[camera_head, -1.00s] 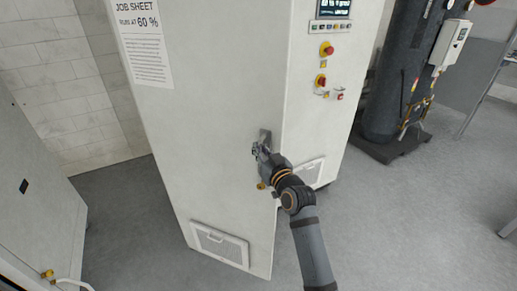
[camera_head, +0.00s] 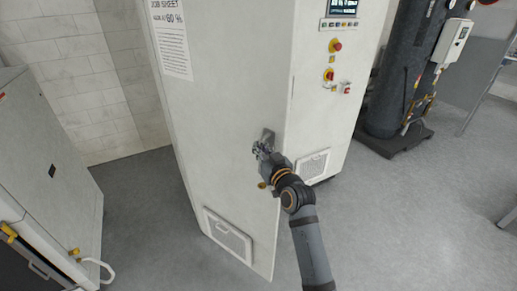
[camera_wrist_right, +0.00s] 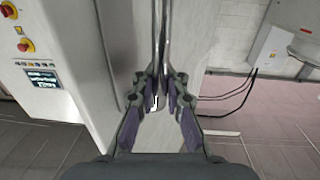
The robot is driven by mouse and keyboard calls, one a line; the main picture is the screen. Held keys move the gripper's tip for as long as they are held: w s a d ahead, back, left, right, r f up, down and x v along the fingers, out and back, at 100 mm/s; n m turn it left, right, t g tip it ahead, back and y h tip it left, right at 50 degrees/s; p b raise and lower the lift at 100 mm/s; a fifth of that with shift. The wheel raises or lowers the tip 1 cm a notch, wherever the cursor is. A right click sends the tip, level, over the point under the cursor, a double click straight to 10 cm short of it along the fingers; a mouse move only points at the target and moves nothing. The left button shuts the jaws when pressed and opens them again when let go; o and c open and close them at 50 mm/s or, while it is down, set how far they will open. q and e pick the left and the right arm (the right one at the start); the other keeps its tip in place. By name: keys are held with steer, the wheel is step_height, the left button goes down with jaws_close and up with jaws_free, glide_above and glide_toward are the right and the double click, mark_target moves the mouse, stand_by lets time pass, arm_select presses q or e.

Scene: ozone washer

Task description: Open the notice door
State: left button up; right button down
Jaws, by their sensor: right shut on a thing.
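The notice door (camera_head: 225,120) is the tall off-white panel with a printed job sheet (camera_head: 172,38) near its top and a vent grille (camera_head: 229,238) at its foot. Its lower free edge stands out past the cabinet's control side, so it looks ajar. A grey handle plate (camera_head: 267,138) sits near that edge. My right gripper (camera_head: 261,149) is shut on the handle; the fingers hide part of it. In the right wrist view the purple-padded fingers (camera_wrist_right: 161,98) close around a narrow upright metal piece. My left gripper is not in view.
The control side carries a screen (camera_head: 342,8), red knobs (camera_head: 335,46) and a lower vent (camera_head: 312,164). A dark tank (camera_head: 396,70) stands at right. Another light cabinet (camera_head: 50,165) with yellow fittings stands at left. Grey floor (camera_head: 150,225) is clear between the cabinets.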

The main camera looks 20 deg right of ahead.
steer(key=shift+f, duration=0.15)
steer(key=c, duration=1.7)
jaws_free()
steer(key=shift+d, duration=0.1)
steer(key=o, duration=0.3)
steer(key=shift+s+d, duration=0.3)
steer(key=shift+w+a, duration=0.1)
steer(key=shift+a, duration=0.05)
steer(key=shift+s, duration=0.25)
steer(key=s, duration=0.3)
steer(key=s+d, duration=0.1)
steer(key=s, duration=0.3)
steer(key=s+d, duration=0.1)
steer(key=s, duration=0.3)
steer(key=shift+s, duration=0.2)
